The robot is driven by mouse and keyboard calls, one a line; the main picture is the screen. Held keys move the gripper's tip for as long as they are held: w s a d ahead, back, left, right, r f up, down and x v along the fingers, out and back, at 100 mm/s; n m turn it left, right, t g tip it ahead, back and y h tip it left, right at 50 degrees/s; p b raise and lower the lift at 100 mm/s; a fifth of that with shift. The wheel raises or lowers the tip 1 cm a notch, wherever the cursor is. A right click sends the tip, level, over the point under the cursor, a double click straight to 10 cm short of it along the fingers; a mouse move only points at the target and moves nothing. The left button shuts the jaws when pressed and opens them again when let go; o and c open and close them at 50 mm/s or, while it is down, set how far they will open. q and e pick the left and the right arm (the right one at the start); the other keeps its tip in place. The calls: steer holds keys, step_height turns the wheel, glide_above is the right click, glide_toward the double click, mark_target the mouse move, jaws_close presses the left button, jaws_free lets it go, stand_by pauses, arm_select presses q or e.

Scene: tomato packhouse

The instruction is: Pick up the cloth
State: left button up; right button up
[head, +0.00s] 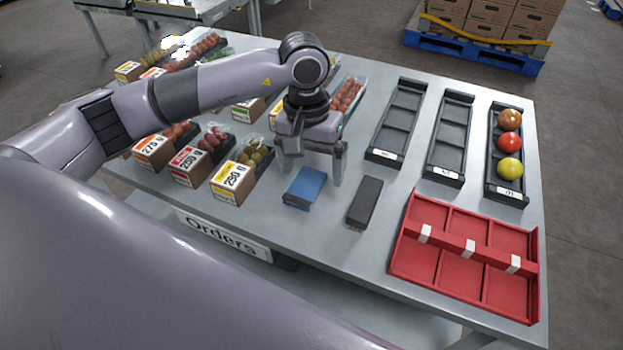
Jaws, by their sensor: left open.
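A blue, flat, folded-looking piece, which I take as the cloth (305,187), lies on the grey table near its front edge. My left gripper (311,173) points down just behind and above the cloth. Its two fingers are apart, one toward the cloth's left side and one toward its right, with nothing between them. I cannot tell whether the fingertips touch the cloth or the table. My right gripper is not in view.
A dark grey block (365,203) lies right of the cloth. Labelled punnets of tomatoes (232,184) stand close on the left. Black trays (384,156), one holding three tomatoes (508,142), and a red divided crate (412,262) are to the right. An "Orders" sign (222,235) hangs in front.

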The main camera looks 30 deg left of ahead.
mark_target(306, 184)
arm_select(q)
steer(key=shift+w+a+r+y, duration=0.25)
steer(key=shift+w+a+y, duration=0.15)
steer(key=shift+a, duration=0.35)
steer(key=shift+w+a+f, duration=0.1)
steer(key=shift+a+f, duration=0.05)
steer(key=shift+a, duration=0.05)
step_height(306, 184, down, 7)
steer(key=shift+w+r+p, duration=0.15)
steer(key=shift+r+p, duration=0.05)
steer(key=shift+p, duration=0.5)
steer(key=c, duration=1.1)
